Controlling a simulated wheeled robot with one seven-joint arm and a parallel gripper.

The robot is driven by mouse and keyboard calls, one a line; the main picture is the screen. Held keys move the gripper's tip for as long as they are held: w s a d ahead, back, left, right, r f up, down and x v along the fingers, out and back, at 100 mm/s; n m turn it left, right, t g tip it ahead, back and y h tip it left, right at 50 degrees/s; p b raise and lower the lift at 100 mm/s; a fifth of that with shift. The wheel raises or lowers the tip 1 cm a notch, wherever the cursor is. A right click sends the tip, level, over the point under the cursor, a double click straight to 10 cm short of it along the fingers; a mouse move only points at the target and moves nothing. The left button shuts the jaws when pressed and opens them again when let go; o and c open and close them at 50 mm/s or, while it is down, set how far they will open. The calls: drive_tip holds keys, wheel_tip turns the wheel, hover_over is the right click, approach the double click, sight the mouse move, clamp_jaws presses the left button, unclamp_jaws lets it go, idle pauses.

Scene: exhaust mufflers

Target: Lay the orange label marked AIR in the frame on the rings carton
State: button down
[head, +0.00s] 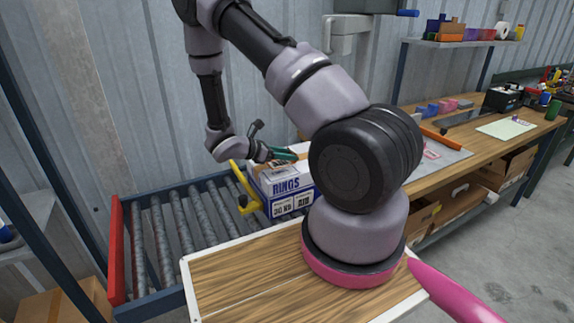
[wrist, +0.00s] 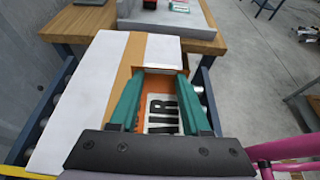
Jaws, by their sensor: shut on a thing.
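The rings carton (head: 284,190) is white with blue lettering and sits on the roller conveyor; its white top with a brown tape strip fills much of the wrist view (wrist: 88,85). My gripper (wrist: 157,76) has teal fingers and is shut on the orange label marked AIR (wrist: 160,116), which lies between the fingers above the carton top. In the head view my gripper (head: 284,156) is at the carton's top. A brown-edged pale rectangle, apparently the frame (wrist: 162,69), shows at the fingertips, partly hidden by them. I cannot tell whether the label touches the carton.
The roller conveyor (head: 165,235) has a red end plate and a yellow bar (head: 242,190) beside the carton. A wooden bench (head: 450,145) to the right holds a grey sheet, small boxes and a clipboard. A wooden top (head: 250,275) lies in front.

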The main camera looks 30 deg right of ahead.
sight(281, 162)
wheel_tip(281, 162, down, 4)
drive_tip(key=shift+r, duration=0.2)
drive_tip(key=shift+c, duration=1.8)
unclamp_jaws()
drive_tip(key=v, duration=1.2)
